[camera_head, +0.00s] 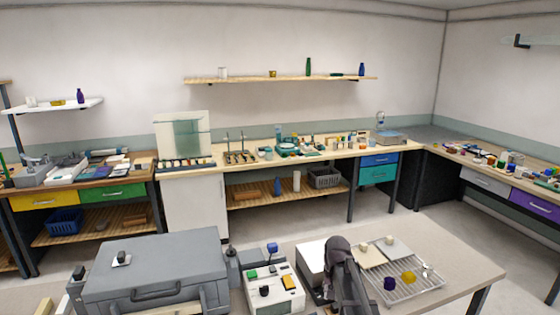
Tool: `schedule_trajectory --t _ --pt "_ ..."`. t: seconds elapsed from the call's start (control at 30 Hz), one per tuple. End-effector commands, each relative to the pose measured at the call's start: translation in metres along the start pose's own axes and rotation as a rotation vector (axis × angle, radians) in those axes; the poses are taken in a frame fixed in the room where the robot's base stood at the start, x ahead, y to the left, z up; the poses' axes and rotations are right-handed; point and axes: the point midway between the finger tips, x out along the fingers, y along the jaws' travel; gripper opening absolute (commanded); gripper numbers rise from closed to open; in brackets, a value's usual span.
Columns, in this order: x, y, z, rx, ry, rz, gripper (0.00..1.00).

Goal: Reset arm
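I cannot make out my gripper or its fingertips in the head view. A dark grey rounded shape (345,272) rises at the bottom middle, in front of the near bench. I cannot tell whether it is part of my arm or an instrument standing there. It partly hides a white box (312,262) behind it. No glass rod can be told apart at this distance.
The near bench (455,262) carries a grey case (155,270), a white device with coloured buttons (272,290), and a wire rack (420,285) with purple and yellow pieces. Cluttered benches line the back wall (340,152) and right wall (480,155). Floor shows between them.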

Motion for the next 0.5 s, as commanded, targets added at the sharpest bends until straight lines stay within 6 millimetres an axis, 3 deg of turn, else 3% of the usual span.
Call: schedule_trajectory --t 0.5 --pt "0.03 0.01 0.044 -0.059 0.0 0.0 0.31"
